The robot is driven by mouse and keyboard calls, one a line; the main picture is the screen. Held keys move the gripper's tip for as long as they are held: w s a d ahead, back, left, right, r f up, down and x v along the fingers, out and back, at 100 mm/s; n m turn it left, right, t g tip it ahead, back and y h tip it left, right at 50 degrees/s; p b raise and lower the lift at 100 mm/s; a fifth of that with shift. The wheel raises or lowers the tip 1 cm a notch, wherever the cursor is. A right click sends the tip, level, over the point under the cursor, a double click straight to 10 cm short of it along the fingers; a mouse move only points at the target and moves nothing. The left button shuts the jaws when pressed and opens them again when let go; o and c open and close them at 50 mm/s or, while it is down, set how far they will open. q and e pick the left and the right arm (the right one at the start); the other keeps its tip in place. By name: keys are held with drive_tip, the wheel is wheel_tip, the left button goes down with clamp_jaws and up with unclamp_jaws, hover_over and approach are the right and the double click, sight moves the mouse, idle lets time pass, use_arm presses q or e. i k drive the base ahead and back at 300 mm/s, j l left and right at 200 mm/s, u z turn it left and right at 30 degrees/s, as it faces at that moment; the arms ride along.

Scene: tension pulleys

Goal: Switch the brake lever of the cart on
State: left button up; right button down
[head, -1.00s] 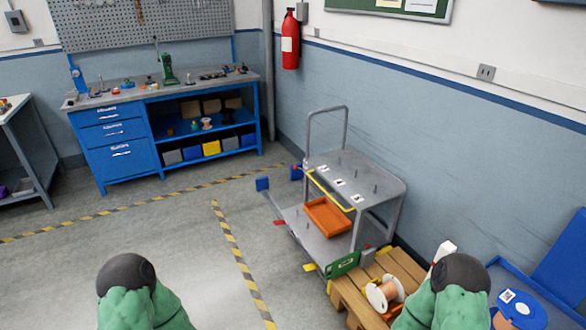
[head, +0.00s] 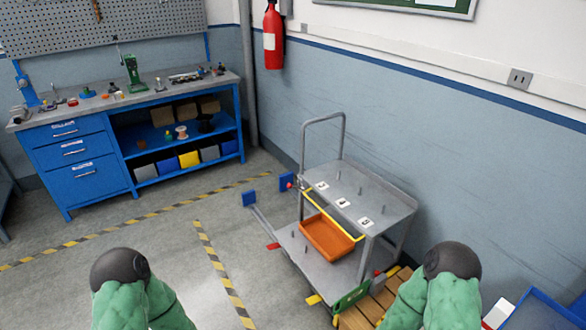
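The grey two-level cart (head: 385,200) stands by the blue wall, right of centre in the head view. Its upright push handle (head: 322,118) is at the far end. A small red part (head: 290,185) shows near the handle end, between blue blocks. A red tab (head: 273,246) and a yellow tab (head: 313,299) stick out along the lower deck's left side. I cannot tell which of these is the brake lever. My two green-covered arms show at the bottom edge, apart from the cart. Neither gripper can be seen.
An orange tray (head: 327,238) sits on the lower deck. A wooden pallet (head: 365,310) lies against the cart's near end. A blue workbench (head: 85,165) stands at the back left. Striped floor tape (head: 215,265) crosses the open floor left of the cart.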

sight(289, 186)
drive_tip(key=i+j+z, duration=0.15)
drive_tip(key=i+j, duration=0.75)
drive_tip(key=i, duration=0.35)
drive_tip(key=i+j+z, duration=0.2)
drive_tip(key=i+j, duration=0.85)
drive_tip(key=i, duration=0.15)
